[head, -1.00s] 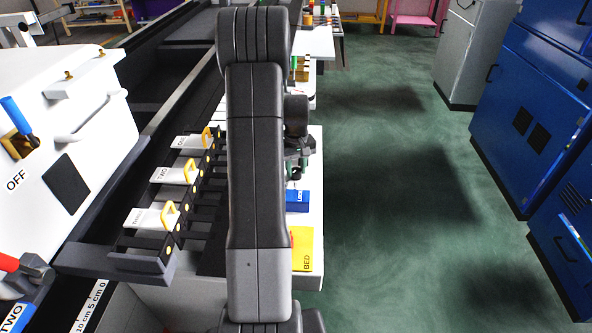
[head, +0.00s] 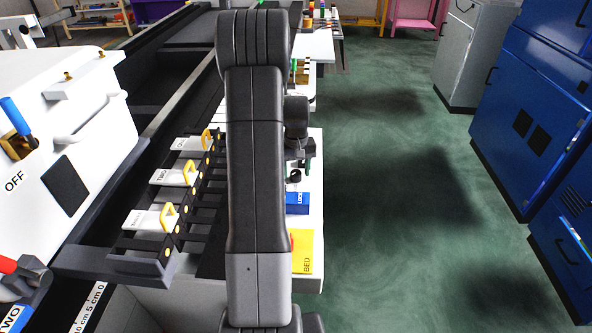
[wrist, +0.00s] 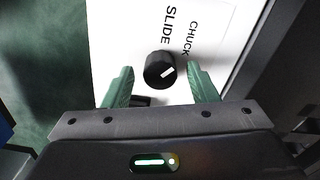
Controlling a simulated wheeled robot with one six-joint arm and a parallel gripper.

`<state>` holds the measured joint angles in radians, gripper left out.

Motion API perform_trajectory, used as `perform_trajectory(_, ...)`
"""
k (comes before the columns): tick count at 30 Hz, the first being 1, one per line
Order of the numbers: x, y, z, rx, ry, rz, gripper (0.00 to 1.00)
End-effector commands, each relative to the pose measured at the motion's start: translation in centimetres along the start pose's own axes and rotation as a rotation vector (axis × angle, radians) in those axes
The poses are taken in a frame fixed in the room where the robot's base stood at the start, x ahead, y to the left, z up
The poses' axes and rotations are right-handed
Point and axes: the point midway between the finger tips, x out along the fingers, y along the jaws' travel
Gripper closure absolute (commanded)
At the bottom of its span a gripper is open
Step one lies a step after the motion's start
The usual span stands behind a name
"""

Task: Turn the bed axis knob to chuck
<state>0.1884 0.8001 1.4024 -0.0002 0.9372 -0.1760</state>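A round black knob (wrist: 158,71) with a short white pointer mark sits on a white panel (wrist: 120,40) in the wrist view. The mark points right and slightly up. The word SLIDE is printed above the knob and CHUCK to its upper right. My gripper (wrist: 161,87) is open, with one green finger left of the knob and one right of it. There is a gap on both sides, and neither finger touches it. In the head view my gripper (head: 306,165) is over the white bench, partly hidden behind my arm, near a small black knob (head: 295,177).
A blue block (head: 297,202) and a yellow block marked BED (head: 303,255) lie on the bench nearer me. Blue cabinets (head: 520,110) stand right, across clear green floor.

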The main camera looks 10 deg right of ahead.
Motion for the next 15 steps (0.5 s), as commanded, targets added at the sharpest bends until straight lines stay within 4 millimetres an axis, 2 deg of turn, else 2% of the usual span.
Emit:
perform_trajectory(10,-0.3,0.0,0.0,-0.001,0.000,0.000,0.46)
perform_trajectory(15,-2.6,0.0,-0.1,-0.001,0.003,0.001,0.46)
